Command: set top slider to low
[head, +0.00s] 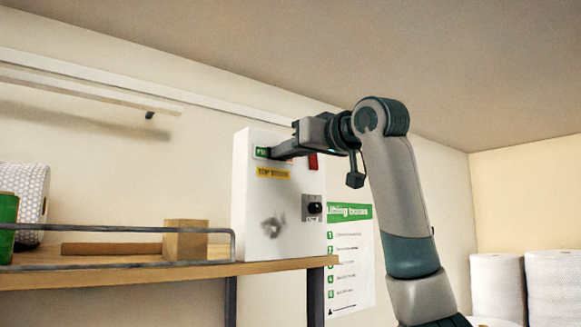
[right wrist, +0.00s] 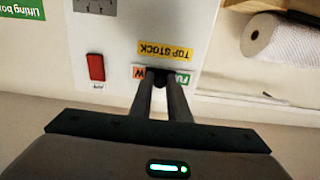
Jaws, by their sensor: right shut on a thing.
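A white control box (head: 250,215) stands at the right end of a wooden shelf. Its yellow label (head: 273,173) reads TOP STOCK; it shows upside down in the right wrist view (right wrist: 165,51). Beside the slider are a green label (right wrist: 182,78) starting "FU" and an orange label (right wrist: 139,73) ending in "W". My right gripper (right wrist: 159,85) is shut on the dark slider knob (right wrist: 158,74), which sits between these two labels. The fingers hide most of the slider track. In the head view my right gripper (head: 277,152) reaches the box's upper front. My left gripper is not in view.
A red switch (right wrist: 96,67) is on the same panel, close to the slider. A black knob (head: 315,207) is lower on the box. A wooden block (head: 186,240) and a wire rail (head: 130,265) are on the shelf. A poster (head: 350,260) hangs on the wall behind.

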